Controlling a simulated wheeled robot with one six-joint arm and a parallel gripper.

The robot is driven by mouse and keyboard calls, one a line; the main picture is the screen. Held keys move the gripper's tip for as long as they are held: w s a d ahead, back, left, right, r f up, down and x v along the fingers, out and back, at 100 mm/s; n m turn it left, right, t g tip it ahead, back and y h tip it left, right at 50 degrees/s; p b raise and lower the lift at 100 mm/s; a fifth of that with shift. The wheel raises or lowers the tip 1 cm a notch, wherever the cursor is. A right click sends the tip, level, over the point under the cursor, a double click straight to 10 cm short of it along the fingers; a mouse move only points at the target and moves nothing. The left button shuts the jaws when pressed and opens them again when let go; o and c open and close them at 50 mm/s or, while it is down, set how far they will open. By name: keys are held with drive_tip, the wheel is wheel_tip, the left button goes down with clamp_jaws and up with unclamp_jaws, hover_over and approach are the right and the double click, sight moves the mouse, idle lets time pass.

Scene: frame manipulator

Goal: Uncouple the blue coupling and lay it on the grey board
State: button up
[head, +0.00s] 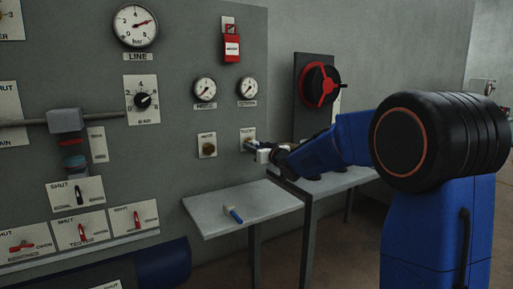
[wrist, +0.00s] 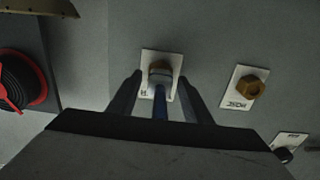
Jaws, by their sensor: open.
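The blue coupling (wrist: 161,106) sits on a port with a white plate on the panel, its grey metal end (wrist: 160,72) against the port. My gripper (wrist: 161,88) is open, with one finger on each side of the coupling; I cannot tell whether they touch it. In the head view my gripper (head: 257,150) is at the right-hand port, and hides most of the coupling. The grey board (head: 205,208) stands out below the ports. A small blue piece with a pale end (head: 233,215) lies on it.
A bare brass port (head: 207,146) is left of the gripper in the head view; it also shows in the wrist view (wrist: 249,88). Gauges and a red lock tag (head: 231,47) are above. Much of the board is free.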

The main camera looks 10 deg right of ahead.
idle(0.3)
clamp_jaws()
drive_tip(key=shift+s, duration=0.15)
drive_tip(key=shift+v, duration=2.65)
drive_tip(key=shift+s+d, duration=0.1)
drive_tip(key=shift+s, duration=0.15)
